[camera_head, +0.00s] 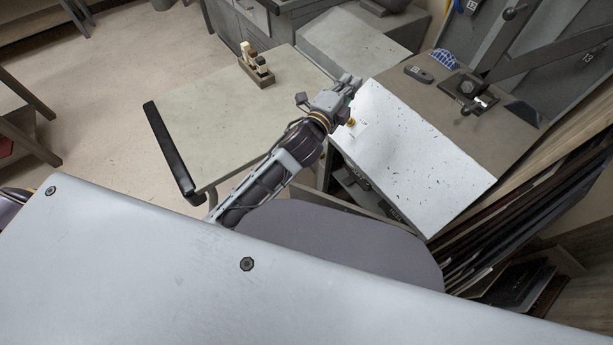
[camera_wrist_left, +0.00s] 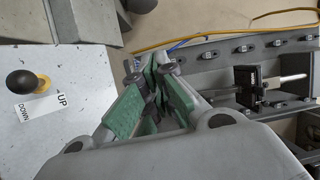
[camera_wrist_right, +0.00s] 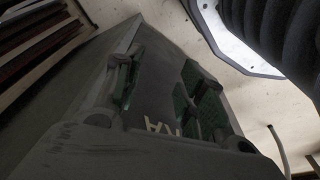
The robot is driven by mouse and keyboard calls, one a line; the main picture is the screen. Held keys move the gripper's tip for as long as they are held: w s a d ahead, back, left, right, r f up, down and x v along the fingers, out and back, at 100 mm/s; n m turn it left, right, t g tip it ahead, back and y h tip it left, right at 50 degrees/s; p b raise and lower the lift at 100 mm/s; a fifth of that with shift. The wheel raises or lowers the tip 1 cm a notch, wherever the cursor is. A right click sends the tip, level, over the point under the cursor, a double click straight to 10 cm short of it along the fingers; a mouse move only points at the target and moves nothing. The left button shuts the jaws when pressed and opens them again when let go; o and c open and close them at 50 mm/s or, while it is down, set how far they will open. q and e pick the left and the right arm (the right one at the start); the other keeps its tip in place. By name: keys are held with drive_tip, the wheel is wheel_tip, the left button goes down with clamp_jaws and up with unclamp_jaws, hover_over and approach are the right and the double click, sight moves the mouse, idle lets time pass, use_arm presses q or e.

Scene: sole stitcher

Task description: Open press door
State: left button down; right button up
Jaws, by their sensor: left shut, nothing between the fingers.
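A pale speckled panel (camera_head: 410,150) of the machine lies right of my left arm. It carries a small black knob on a yellow base (camera_head: 350,122), beside an UP/DOWN label; the knob (camera_wrist_left: 22,82) shows clearly in the left wrist view. Which surface is the press door I cannot tell. My left gripper (camera_head: 347,84) is just above the panel's far left corner in the head view, shut and empty. In the left wrist view its fingers (camera_wrist_left: 156,75) are right of the knob, apart from it. My right gripper (camera_wrist_right: 163,78) shows only in the right wrist view, open.
A grey table (camera_head: 230,110) with a wooden block holder (camera_head: 259,72) stands left of the machine. A black handle bar (camera_head: 168,150) edges it. A dark lever mechanism (camera_head: 468,88) stands at the right. Boards (camera_head: 530,225) lean at the lower right. Floor is clear at the left.

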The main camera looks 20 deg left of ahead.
use_arm(q)
drive_tip(key=s+d+r+m+g+h, duration=0.2)
drive_tip(key=d+r+m+h, duration=0.4)
drive_tip(key=m, duration=0.3)
drive_tip(key=s+d+r+m+g+h, duration=0.1)
drive_tip(key=d+r+m+g+h, duration=0.15)
drive_tip(key=d+m+h, duration=0.5)
drive_tip(key=s+d+f+m+g, duration=0.35)
drive_tip(key=m+g, duration=0.35)
drive_tip(key=m, duration=0.4)
drive_tip(key=s+d+f+m+g, duration=0.2)
drive_tip(key=s+d+m+g, duration=0.4)
drive_tip(key=m, duration=0.6)
drive_tip(key=w+a+f+m+g+y, duration=0.2)
drive_tip(key=a+f+m+g+y, duration=0.2)
drive_tip(key=a+f+m+y, duration=0.8)
drive_tip(key=w+a+m+y, duration=0.1)
drive_tip(key=w+a+y, duration=0.2)
drive_tip(key=a, duration=0.5)
drive_tip(key=w+a+f+m+y, duration=0.1)
drive_tip(key=w+a+y, duration=0.2)
drive_tip(key=a, duration=0.6)
drive_tip(key=shift+w+a+f+t+y, duration=0.2)
drive_tip(key=shift+w+f+t+y, duration=0.1)
drive_tip(key=shift+w+t+y, duration=0.2)
